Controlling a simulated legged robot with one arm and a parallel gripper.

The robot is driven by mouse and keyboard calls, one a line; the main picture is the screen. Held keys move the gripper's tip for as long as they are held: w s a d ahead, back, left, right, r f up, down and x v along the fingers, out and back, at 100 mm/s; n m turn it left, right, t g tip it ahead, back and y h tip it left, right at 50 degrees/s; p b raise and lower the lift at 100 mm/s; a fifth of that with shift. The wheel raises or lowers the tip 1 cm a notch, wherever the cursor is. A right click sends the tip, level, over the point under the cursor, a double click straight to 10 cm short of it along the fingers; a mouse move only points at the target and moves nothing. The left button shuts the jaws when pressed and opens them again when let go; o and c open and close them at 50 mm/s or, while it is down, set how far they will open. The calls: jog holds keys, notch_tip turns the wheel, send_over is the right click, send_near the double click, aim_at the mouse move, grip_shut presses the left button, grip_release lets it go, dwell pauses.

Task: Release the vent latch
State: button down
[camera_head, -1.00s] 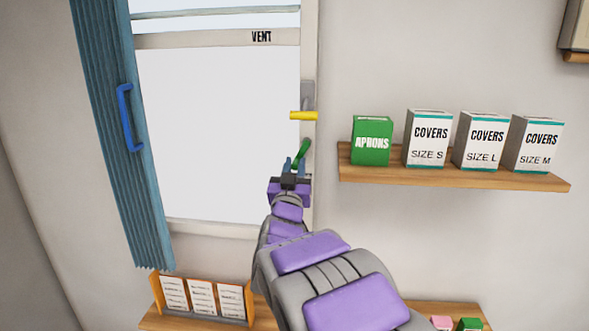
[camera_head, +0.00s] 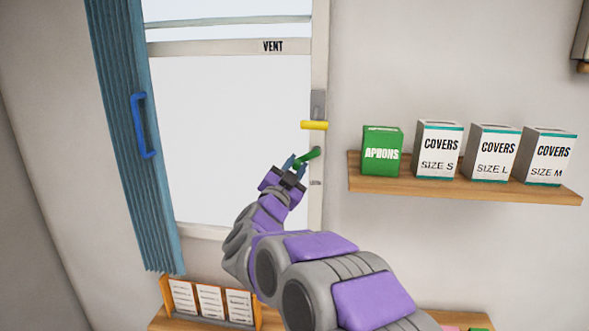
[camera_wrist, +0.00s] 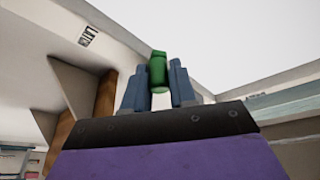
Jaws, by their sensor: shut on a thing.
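A green latch handle (camera_head: 308,155) sits on the right window frame, low beside the pane, below a yellow handle (camera_head: 314,125). It slants down to the left from the frame. My gripper (camera_head: 293,164) reaches it from below left, its blue fingers at the handle's outer end. In the wrist view the green handle (camera_wrist: 158,70) stands between the two fingers (camera_wrist: 158,88), which are shut on it. A dark label, seemingly reading LATCH, shows upside down on the frame (camera_wrist: 89,37). The VENT label (camera_head: 273,46) is on the window's upper crossbar.
A blue curtain with a blue handle (camera_head: 143,125) hangs at the left. A wooden shelf (camera_head: 465,191) at the right bears a green APRONS box (camera_head: 382,152) and several COVERS boxes. A card rack (camera_head: 208,301) stands low at the left. The wall between shelf and window is clear.

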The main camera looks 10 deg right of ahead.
jog(key=shift+r, duration=0.15)
jog(key=c, duration=1.4)
grip_release()
jog(key=o, duration=0.4)
jog(key=shift+w, duration=0.2)
jog(key=shift+s+d, duration=0.1)
jog(key=shift+s+a+f, duration=0.2)
jog(key=shift+a+f, duration=0.05)
jog(key=shift+a, duration=0.05)
jog(key=v, duration=1.6)
jog(key=shift+s+a, duration=0.2)
jog(key=shift+s, duration=0.1)
